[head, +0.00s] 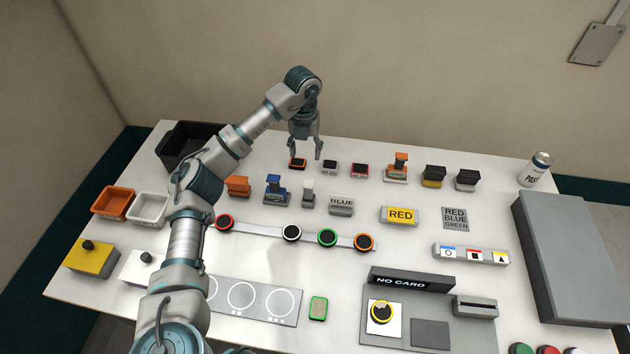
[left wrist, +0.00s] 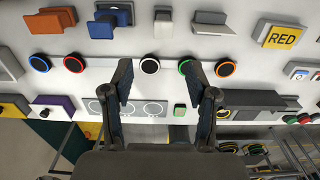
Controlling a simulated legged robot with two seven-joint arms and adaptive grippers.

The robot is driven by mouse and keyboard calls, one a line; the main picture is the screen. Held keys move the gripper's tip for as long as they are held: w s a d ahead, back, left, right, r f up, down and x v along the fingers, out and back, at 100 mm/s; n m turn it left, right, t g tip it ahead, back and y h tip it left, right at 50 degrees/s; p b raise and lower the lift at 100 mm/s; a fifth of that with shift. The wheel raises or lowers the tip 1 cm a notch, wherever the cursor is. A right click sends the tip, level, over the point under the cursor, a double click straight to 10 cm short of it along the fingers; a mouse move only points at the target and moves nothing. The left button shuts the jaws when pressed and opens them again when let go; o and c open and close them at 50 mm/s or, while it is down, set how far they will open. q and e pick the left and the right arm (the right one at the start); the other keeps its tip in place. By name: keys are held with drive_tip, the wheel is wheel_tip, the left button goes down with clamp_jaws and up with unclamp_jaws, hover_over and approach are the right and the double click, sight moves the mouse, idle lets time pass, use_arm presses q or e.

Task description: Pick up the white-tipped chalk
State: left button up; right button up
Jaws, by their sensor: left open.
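A small upright piece with a white top and grey lower part (head: 308,192) looks like the white-tipped chalk. My left gripper (head: 305,153) is open and empty, pointing down above the back of the table, behind the chalk in the head view. Its two fingers also show in the left wrist view (left wrist: 157,78), spread apart with nothing between them. My right gripper is not in view.
An orange-topped piece (head: 238,186) and a blue-topped piece (head: 276,189) stand left of the chalk. A strip with coloured-ring discs (head: 292,232) lies in front.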

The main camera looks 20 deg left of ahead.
sight(308, 183)
use_arm(q)
drive_tip(key=f, duration=1.1)
drive_tip(key=shift+s+a+p, duration=0.15)
drive_tip(key=shift+a+p, duration=0.1)
drive_tip(key=shift+p, duration=0.15)
drive_tip(key=shift+f, duration=0.4)
drive_tip(key=shift+d+f, duration=0.1)
drive_tip(key=shift+f, duration=0.1)
drive_tip(key=f, duration=0.2)
drive_tip(key=d+f+p, duration=0.1)
drive_tip(key=f, duration=0.1)
drive_tip(key=shift+f, duration=0.5)
drive_tip(key=shift+a, duration=0.1)
clamp_jaws()
